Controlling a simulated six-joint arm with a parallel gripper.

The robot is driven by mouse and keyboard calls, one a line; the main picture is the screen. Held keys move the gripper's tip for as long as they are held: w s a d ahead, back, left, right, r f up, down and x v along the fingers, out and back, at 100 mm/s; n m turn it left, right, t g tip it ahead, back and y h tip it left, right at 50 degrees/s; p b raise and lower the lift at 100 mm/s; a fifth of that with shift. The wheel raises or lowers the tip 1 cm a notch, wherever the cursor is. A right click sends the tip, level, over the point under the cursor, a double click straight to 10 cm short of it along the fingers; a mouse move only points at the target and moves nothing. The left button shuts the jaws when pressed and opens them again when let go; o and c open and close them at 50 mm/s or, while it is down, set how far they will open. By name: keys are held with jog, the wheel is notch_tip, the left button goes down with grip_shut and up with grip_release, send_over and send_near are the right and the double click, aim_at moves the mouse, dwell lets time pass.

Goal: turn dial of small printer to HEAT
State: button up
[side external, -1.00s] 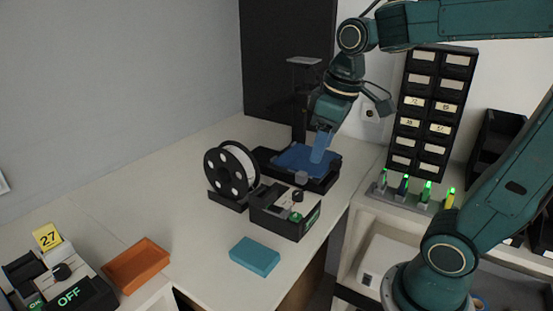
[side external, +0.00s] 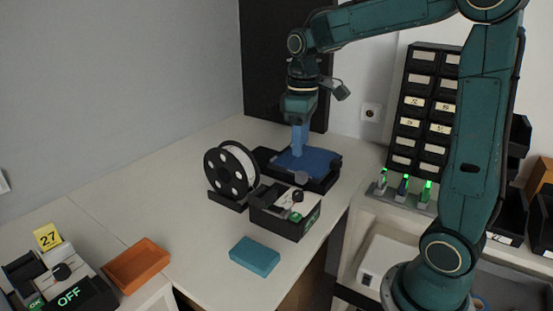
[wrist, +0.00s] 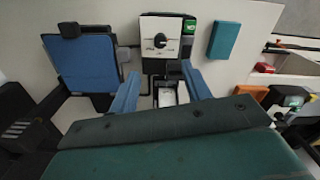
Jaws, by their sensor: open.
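A dark box with a light top panel (side external: 272,198) stands on the bench; I take it as the small printer's control box. Its black dial (side external: 297,196) also shows in the wrist view (wrist: 159,41), on a white panel with marks too small to read. A green-lit display (side external: 311,217) is on its side, unreadable. The blue-topped printer bed (side external: 318,160) lies behind it and at left in the wrist view (wrist: 87,64). My gripper (wrist: 160,84) is open and empty, fingers apart, pointing down over the bed area in the side view (side external: 299,151), away from the dial.
A white spool (side external: 231,173) stands left of the box. A teal block (side external: 255,256) and orange tray (side external: 136,265) lie on the bench. Another dial unit reading OFF (side external: 70,297) is at lower left. A drawer rack (side external: 425,110) stands right.

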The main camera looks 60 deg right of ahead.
aim_at(298, 193)
notch_tip(298, 193, down, 14)
jog(key=shift+r, duration=0.2)
dwell(0.5)
jog(key=c, duration=1)
